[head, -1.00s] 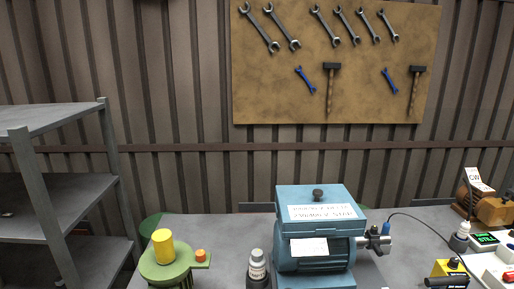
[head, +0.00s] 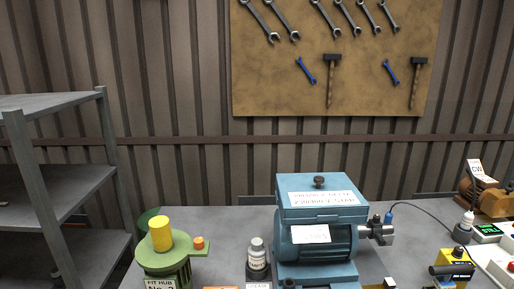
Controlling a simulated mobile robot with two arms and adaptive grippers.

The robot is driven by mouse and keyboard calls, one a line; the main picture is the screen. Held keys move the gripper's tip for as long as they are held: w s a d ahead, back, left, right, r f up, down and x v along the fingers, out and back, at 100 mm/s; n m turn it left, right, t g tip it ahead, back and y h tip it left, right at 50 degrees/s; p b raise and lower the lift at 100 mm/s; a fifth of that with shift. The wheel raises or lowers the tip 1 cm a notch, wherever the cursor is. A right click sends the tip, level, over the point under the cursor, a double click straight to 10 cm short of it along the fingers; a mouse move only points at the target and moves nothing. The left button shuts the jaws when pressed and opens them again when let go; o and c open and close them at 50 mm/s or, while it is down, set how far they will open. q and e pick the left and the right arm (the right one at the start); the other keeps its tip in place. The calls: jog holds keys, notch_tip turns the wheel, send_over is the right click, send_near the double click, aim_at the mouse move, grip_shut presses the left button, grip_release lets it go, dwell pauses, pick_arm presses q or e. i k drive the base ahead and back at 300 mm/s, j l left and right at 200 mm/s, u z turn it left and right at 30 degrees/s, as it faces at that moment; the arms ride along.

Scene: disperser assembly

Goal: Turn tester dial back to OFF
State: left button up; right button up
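No dial marked OFF can be read in the head view. A small yellow box (head: 453,258) with a black knob-like top and a black cylinder across its front stands at the lower right. Beside it, a white panel (head: 494,260) with a red part is cut off by the right edge. Above that panel is a small green display (head: 487,231) that seems to read "STILL". I cannot tell which of these carries the tester dial, or its setting. Neither of my grippers is in view.
A blue motor (head: 318,243) with paper labels stands mid-bench, its cable running right. A green hub (head: 163,263) with a yellow cylinder and a small bottle (head: 257,256) stand left of it. A brown motor (head: 490,200) tagged "CW" is far right. A grey shelf (head: 60,190) stands left.

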aim_at(457, 253)
jog(key=z, duration=1.4)
